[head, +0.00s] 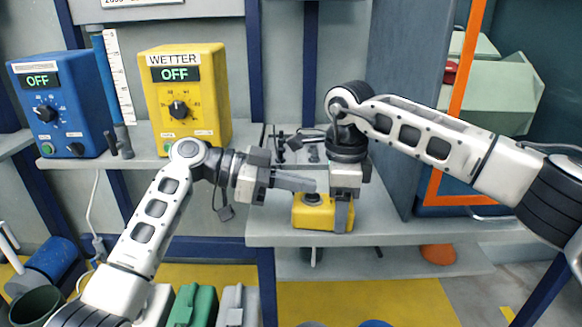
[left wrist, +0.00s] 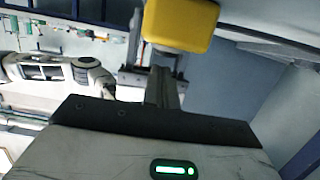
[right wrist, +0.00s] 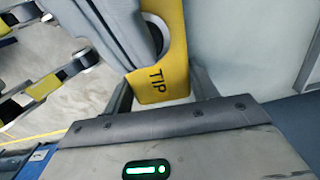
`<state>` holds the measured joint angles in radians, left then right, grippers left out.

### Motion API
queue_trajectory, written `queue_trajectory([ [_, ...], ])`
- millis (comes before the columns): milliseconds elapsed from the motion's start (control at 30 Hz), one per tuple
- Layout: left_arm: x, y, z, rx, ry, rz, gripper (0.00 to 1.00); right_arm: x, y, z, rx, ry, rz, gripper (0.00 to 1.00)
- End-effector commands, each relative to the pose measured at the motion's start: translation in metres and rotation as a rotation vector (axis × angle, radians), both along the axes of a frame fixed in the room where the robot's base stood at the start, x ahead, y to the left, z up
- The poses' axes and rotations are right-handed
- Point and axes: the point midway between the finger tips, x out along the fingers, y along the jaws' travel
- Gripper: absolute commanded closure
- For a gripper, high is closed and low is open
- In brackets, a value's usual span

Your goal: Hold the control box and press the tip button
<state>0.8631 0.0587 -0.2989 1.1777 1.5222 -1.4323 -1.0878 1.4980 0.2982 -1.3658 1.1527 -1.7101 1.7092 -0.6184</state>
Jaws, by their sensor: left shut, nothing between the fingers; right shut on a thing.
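The control box (head: 315,218) is small and yellow, with a dark round button (head: 313,199) on top. It is at the grey shelf's front; I cannot tell whether it rests on it. My right gripper (head: 343,210) is shut on its right part. In the right wrist view the box (right wrist: 165,75) bears the word TIP, and its dark button is partly covered by grey parts. My left gripper (head: 306,184) is shut and empty, its fingertips just above the button; contact is unclear. The left wrist view shows the box (left wrist: 182,22) beyond the closed fingers (left wrist: 163,85).
An orange frame (head: 455,100) is at right. Small dark fittings (head: 290,145) stand behind my grippers.

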Motion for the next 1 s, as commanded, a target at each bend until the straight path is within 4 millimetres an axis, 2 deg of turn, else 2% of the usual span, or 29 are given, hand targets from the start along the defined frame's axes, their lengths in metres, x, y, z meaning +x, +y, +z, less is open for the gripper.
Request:
queue_trajectory([
  [467,0.000,0.000,-0.008,0.000,0.000,0.000,1.00,0.000,0.000,0.000,0.000,0.000,0.000,0.71],
  [667,0.000,0.000,-0.027,0.001,0.003,0.000,1.00,0.000,0.000,0.000,0.001,0.000,0.000,0.71],
  [1000,-0.001,0.001,-0.031,0.010,0.007,-0.001,1.00,0.000,0.001,0.001,0.001,-0.001,0.003,0.71],
])
